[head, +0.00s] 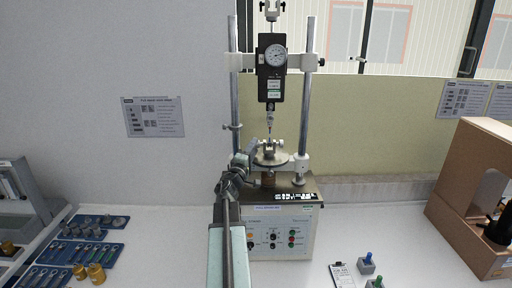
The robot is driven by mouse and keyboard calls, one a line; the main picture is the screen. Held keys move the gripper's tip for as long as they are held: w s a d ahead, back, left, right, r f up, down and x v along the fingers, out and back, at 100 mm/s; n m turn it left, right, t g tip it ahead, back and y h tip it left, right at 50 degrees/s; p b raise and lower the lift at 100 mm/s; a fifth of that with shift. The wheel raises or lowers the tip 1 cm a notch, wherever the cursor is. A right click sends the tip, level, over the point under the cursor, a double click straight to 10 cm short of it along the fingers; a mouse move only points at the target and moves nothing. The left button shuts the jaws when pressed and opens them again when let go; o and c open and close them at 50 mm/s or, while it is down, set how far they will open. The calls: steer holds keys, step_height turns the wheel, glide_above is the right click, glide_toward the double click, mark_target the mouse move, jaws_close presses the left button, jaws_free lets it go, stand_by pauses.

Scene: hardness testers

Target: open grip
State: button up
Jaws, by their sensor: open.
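The test stand (281,221) is in the middle of the head view, with two upright posts and a control box at its base. A black force gauge (271,72) with a round dial hangs between the posts. A thin rod runs down from it to a small metal grip (270,150) above a round plate. My arm reaches up from the bottom centre. My gripper (251,151) is open, close to the left side of the grip. I cannot tell whether it touches the grip. My arm hides part of the left post and box.
Blue trays (80,243) with metal parts and brass pieces (96,272) lie on the left bench. A brown cabinet (472,200) stands at the right. A clipboard (342,275) and small blue- and green-knobbed blocks (366,264) lie in front. The bench right of the stand is partly clear.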

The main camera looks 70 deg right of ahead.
steer(key=v, duration=0.5)
steer(key=shift+s+b, duration=0.1)
steer(key=shift+b, duration=0.3)
